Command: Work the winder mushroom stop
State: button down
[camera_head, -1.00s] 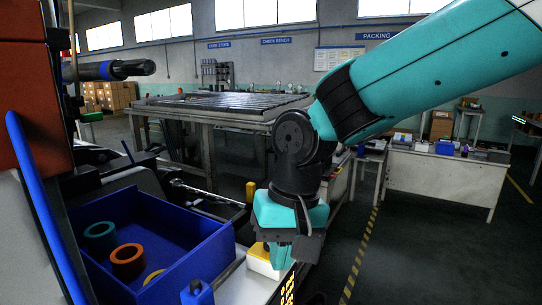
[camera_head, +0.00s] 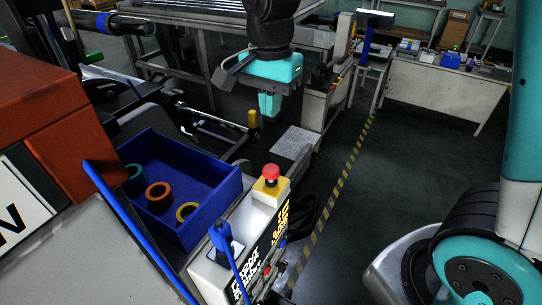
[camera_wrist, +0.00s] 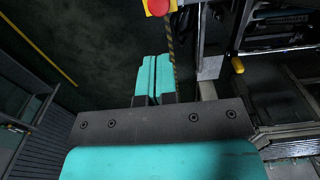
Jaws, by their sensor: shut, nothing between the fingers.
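The mushroom stop (camera_head: 270,172) is a red button on a yellow box (camera_head: 268,187), on top of the white control panel (camera_head: 236,247). It also shows at the top edge of the wrist view (camera_wrist: 158,5), partly cut off. My gripper (camera_head: 270,112) hangs above and behind the stop in the head view, apart from it, pointing down. In the wrist view its teal fingers (camera_wrist: 153,78) are pressed together with nothing between them.
A blue bin (camera_head: 190,222) with several coloured rings stands left of the stop. A blue lever (camera_head: 222,238) rises at the panel's near end.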

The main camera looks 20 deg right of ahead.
aim_at(271, 168)
notch_tip(271, 168, down, 14)
jog(key=p, duration=0.4)
jog(key=shift+r, duration=0.2)
jog(key=shift+f, duration=0.2)
notch_tip(271, 168, down, 2)
jog(key=shift+f+b, duration=0.2)
jog(key=shift+b, duration=0.85)
jog(key=shift+s, duration=0.15)
jog(key=shift+r, duration=0.1)
